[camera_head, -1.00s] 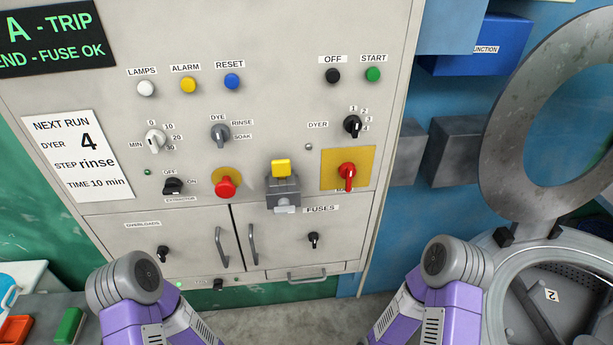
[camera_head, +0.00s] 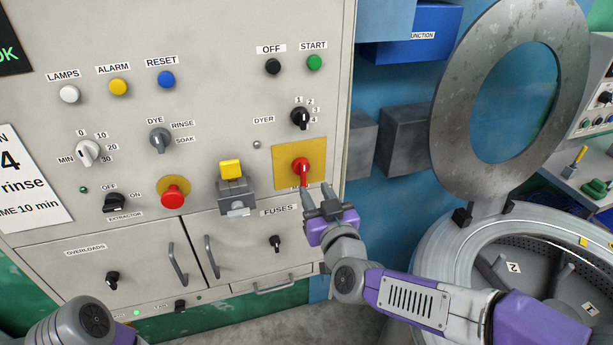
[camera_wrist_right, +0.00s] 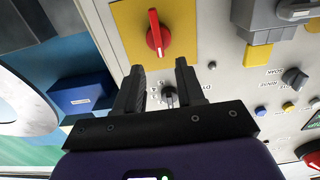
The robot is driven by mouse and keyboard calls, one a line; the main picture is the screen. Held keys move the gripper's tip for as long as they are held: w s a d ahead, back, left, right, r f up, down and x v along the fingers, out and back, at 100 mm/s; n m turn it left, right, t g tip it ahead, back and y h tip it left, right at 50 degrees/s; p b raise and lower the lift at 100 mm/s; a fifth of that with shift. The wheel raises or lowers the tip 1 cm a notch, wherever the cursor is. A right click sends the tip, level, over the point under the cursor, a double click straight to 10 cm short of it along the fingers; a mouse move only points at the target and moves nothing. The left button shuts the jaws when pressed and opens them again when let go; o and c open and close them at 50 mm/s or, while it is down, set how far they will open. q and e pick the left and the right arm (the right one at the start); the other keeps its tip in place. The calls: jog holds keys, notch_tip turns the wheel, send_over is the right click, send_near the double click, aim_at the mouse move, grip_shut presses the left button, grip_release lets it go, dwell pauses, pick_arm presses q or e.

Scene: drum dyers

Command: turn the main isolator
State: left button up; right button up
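The main isolator is a red rotary handle (camera_head: 303,170) on a yellow plate (camera_head: 285,178), low on the right of the grey panel. It also shows in the right wrist view as a red handle (camera_wrist_right: 156,35) on its yellow plate (camera_wrist_right: 185,28), its grip pointing roughly along the finger direction. My right gripper (camera_head: 317,194) is just below the handle in the head view. In the right wrist view its two fingers (camera_wrist_right: 158,70) are apart, with nothing between them, and the handle lies beyond their tips. My left arm shows at the lower left, but its gripper is out of view.
A grey box with a yellow top (camera_head: 235,195) sticks out left of the plate, with a red mushroom button (camera_head: 173,195) further left. The dyer selector (camera_head: 300,118) is above. A round drum door (camera_head: 510,95) stands open at the right.

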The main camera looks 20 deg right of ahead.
aim_at(304, 169)
jog(key=w, duration=0.7)
jog(key=shift+w+a+r, duration=0.1)
jog(key=shift+w+r, duration=0.05)
jog(key=shift+w, duration=0.1)
grip_shut()
